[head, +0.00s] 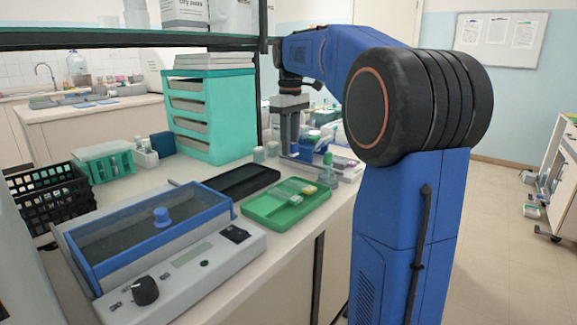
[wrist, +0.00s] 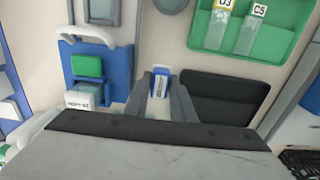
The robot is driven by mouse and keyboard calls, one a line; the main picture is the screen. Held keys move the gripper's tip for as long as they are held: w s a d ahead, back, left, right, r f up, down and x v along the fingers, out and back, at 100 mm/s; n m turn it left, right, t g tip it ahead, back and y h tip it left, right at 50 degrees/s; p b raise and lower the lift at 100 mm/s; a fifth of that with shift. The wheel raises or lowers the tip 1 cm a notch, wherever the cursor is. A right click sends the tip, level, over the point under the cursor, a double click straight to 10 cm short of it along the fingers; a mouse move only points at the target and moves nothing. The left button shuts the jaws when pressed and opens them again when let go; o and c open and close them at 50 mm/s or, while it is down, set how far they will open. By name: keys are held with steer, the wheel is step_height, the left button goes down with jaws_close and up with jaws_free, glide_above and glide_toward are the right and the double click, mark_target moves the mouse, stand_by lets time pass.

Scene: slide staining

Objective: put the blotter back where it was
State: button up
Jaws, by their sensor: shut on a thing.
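My gripper (head: 290,150) points down over the back of the bench, beside the teal drawer unit. In the wrist view, its two grey fingers (wrist: 160,98) stand on either side of a small white and blue block (wrist: 160,84) with print on its face, and are shut on it. This block appears to be the blotter. Its lower part is hidden by my gripper body in the wrist view, and I cannot make it out in the head view. I cannot tell whether it touches the bench.
A green tray (head: 262,213) with labelled slides and a black tray (head: 238,184) lie nearby. A blue-framed holder (wrist: 69,58) with a green-topped box (wrist: 87,68) stands left of my fingers in the wrist view. The teal drawer unit (head: 235,125) stands close.

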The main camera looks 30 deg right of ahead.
mark_target(290, 173)
steer(key=shift+f, duration=3)
steer(key=o, duration=0.9)
steer(key=shift+f, duration=0.1)
step_height(290, 173, up, 12)
steer(key=shift+r, duration=0.15)
steer(key=shift+d, duration=0.1)
